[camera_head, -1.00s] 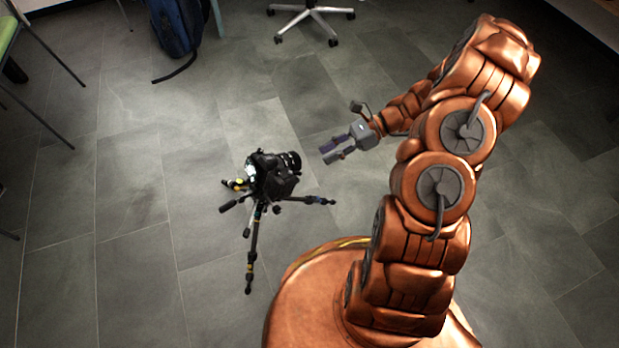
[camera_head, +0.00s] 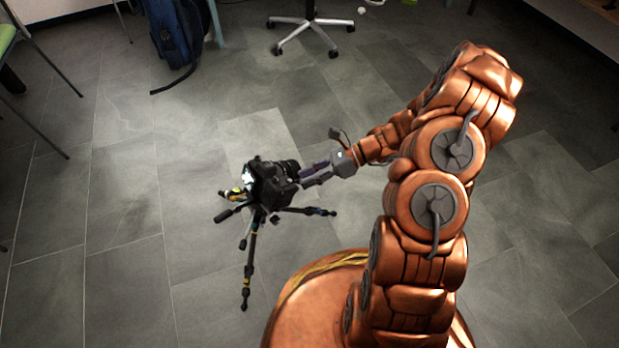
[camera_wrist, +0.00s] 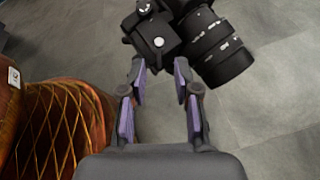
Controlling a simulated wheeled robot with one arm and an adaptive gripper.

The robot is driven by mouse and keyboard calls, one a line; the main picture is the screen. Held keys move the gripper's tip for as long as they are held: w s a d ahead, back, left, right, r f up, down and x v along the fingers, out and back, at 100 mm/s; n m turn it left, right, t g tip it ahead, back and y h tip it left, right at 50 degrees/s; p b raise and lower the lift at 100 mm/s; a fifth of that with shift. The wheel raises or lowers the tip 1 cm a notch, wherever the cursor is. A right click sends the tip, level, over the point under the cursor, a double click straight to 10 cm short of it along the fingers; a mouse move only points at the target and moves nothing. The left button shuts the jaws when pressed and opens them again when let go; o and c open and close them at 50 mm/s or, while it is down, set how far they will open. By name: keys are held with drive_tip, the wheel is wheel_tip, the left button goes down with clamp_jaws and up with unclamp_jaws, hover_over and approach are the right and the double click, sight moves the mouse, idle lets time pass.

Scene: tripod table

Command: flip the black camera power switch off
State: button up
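The black camera (camera_head: 273,187) sits on a black tripod (camera_head: 249,262) left of my arm. In the wrist view the camera body (camera_wrist: 155,38) is at the top, with its lens (camera_wrist: 222,52) pointing down and right and dials on its top. My gripper (camera_head: 304,174) is close to the camera's right side. I cannot tell whether a fingertip touches the camera. I cannot make out the power switch.
A wheeled chair base (camera_head: 309,25) stands at the back middle. A chair with a green seat (camera_head: 6,38) is at the left edge. The tiled floor around the tripod is mostly clear.

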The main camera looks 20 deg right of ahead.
clamp_jaws()
idle(0.3)
drive_tip(key=shift+w+n+p, duration=0.1)
drive_tip(key=shift+n+p, duration=0.2)
drive_tip(key=shift+p, duration=0.15)
drive_tip(key=n+g+p, duration=0.1)
drive_tip(key=w+n+g+p, duration=0.1)
drive_tip(key=n+p, duration=0.1)
drive_tip(key=shift+g+y, duration=0.3)
drive_tip(key=shift+g, duration=0.1)
drive_tip(key=shift+w+a+f+n+g+p, duration=0.1)
drive_tip(key=shift+w+n+g+p, duration=0.2)
drive_tip(key=shift+n+g, duration=0.35)
drive_tip(key=shift+w+f+n+g+p, duration=0.15)
drive_tip(key=shift+n+g+p, duration=0.25)
drive_tip(key=shift+n, duration=0.4)
drive_tip(key=shift+w+a+r+n+g+p, duration=0.1)
drive_tip(key=shift+w+n+g+p, duration=0.2)
drive_tip(key=shift+n+g, duration=0.35)
drive_tip(key=shift+w+n, duration=0.1)
drive_tip(key=shift+n, duration=0.3)
unclamp_jaws()
